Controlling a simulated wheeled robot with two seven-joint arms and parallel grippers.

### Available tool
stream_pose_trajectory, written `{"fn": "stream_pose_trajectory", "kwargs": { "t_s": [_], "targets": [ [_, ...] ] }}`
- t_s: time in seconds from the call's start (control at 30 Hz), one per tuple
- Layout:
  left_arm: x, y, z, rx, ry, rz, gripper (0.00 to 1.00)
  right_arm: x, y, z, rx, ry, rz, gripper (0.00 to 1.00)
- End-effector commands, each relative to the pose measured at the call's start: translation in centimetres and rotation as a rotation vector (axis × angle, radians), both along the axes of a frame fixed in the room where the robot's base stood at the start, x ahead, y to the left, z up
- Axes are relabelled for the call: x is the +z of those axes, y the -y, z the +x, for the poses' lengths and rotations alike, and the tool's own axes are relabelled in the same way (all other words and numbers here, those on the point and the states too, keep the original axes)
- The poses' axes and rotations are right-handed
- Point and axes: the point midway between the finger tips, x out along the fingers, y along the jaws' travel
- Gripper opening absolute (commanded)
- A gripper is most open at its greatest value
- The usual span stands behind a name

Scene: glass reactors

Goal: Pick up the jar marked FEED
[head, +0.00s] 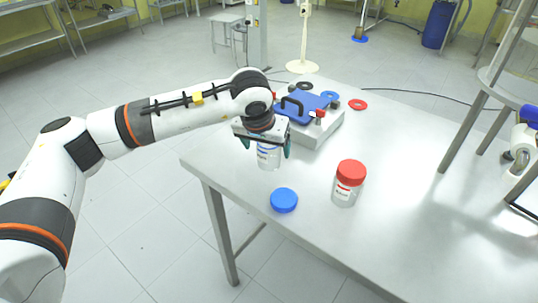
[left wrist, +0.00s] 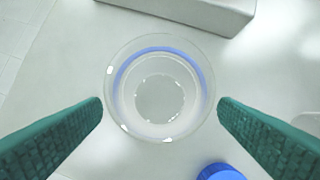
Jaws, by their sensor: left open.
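An open clear jar (head: 268,157) with a blue band stands on the table near its left edge; I cannot read its label. My left gripper (head: 266,148) is above it, pointing down, open. In the left wrist view the jar (left wrist: 160,132) is seen from above, between the two green fingers, with a gap on each side. A blue lid (head: 284,200) lies on the table in front of it and also shows in the left wrist view (left wrist: 221,172). A second jar (head: 345,191) with a red lid (head: 351,172) stands to the right; its label is too small to read.
A grey-white box-like device (head: 321,131) with a blue top and black handle stands just behind the open jar. A metal-legged frame (head: 463,125) stands at right. The table's front middle (head: 400,235) is clear.

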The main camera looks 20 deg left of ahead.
Motion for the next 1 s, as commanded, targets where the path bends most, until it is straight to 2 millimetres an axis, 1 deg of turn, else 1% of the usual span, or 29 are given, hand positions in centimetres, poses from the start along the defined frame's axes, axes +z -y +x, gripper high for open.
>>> {"fn": "stream_pose_trajectory", "kwargs": {
  "t_s": [0.03, 0.1, 0.2, 0.37, 0.4, 0.47, 0.6, 0.7, 0.9, 1.0],
  "targets": [
    [-1.3, 0.0, 0.3, 0.001, -0.002, 0.0, 0.83, -0.7, 0.0, 0.1, 0.0, 0.001, 0.0, 0.74],
    [-2.1, 0.0, 0.7, 0.0, -0.003, 0.001, 0.83, -1.1, 0.0, 0.1, 0.0, 0.001, 0.0, 0.74],
    [-2.5, 0.0, 0.9, 0.001, -0.001, 0.0, 0.83, -1.2, 0.0, 0.2, 0.0, 0.003, 0.001, 0.74],
    [-2.3, 0.0, 0.9, 0.001, -0.001, 0.0, 0.83, -1.1, 0.0, 0.3, 0.0, 0.005, 0.001, 0.74],
    [-2.3, 0.0, 0.9, 0.001, -0.001, 0.0, 0.8, -1.1, 0.0, 0.3, 0.001, 0.006, 0.001, 0.74],
    [-2.3, 0.0, 0.9, 0.001, -0.001, 0.0, 0.7, -1.1, 0.0, 0.3, 0.001, 0.006, 0.001, 0.74],
    [-2.3, 0.0, 0.9, 0.001, -0.001, 0.0, 0.47, -1.1, 0.0, 0.3, 0.001, 0.006, 0.001, 0.74],
    [-2.3, 0.0, 0.9, 0.001, 0.0, 0.0, 0.33, -1.1, 0.0, 0.4, 0.001, 0.006, 0.0, 0.74],
    [-2.2, 0.0, 0.9, 0.001, 0.0, 0.0, 0.33, -1.1, 0.0, 0.4, 0.001, 0.006, 0.0, 0.74],
    [-1.5, 0.0, 1.0, 0.002, 0.003, -0.001, 0.33, -1.1, 0.0, 0.3, 0.001, 0.006, 0.0, 0.74]
  ]
}}
